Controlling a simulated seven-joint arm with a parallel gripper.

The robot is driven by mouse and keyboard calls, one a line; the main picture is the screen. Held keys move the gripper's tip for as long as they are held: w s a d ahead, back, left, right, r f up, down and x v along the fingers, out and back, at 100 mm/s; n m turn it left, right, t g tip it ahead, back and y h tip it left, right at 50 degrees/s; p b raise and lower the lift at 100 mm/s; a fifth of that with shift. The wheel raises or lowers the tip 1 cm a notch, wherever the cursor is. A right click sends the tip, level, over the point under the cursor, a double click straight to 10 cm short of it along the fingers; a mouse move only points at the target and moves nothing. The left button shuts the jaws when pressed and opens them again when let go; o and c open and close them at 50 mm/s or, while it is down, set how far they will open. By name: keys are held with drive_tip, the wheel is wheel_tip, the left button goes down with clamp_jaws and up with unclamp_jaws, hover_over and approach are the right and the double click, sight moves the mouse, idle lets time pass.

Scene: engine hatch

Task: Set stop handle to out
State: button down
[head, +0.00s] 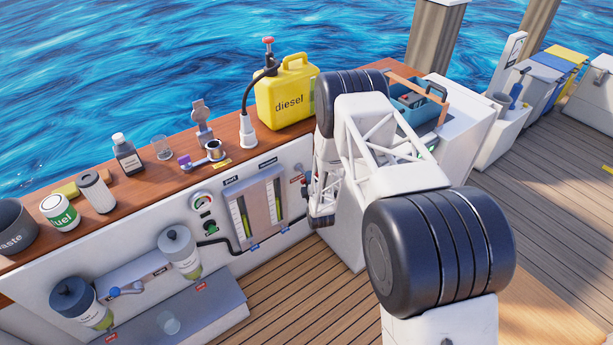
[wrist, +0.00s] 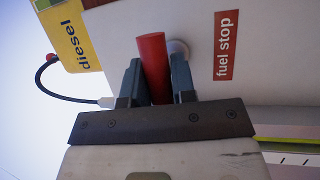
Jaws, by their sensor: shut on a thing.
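The red stop handle (wrist: 151,52) shows in the wrist view, with a pale round fitting (wrist: 179,48) beside it at the panel. The red "fuel stop" label (wrist: 223,45) is to its right. My gripper (wrist: 158,76) has its two dark fingers on either side of the red handle and is shut on it. In the head view my arm covers the handle and most of the gripper at the right end of the white panel. How far the handle stands out from the panel cannot be told.
The yellow diesel can (head: 287,96) stands on the wooden ledge above, close to my arm. A blue toolbox (head: 415,104) is just right of the arm. Gauges (head: 258,213) and filter bowls (head: 180,252) line the panel to the left. The deck (head: 300,290) in front is clear.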

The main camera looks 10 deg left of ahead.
drive_tip(key=shift+s+d, duration=0.8)
drive_tip(key=shift+d, duration=0.05)
drive_tip(key=c, duration=1)
unclamp_jaws()
drive_tip(key=shift+o, duration=0.2)
drive_tip(key=shift+s, duration=0.1)
drive_tip(key=v, duration=0.7)
drive_tip(key=shift+s, duration=0.3)
drive_tip(key=shift+d, duration=0.2)
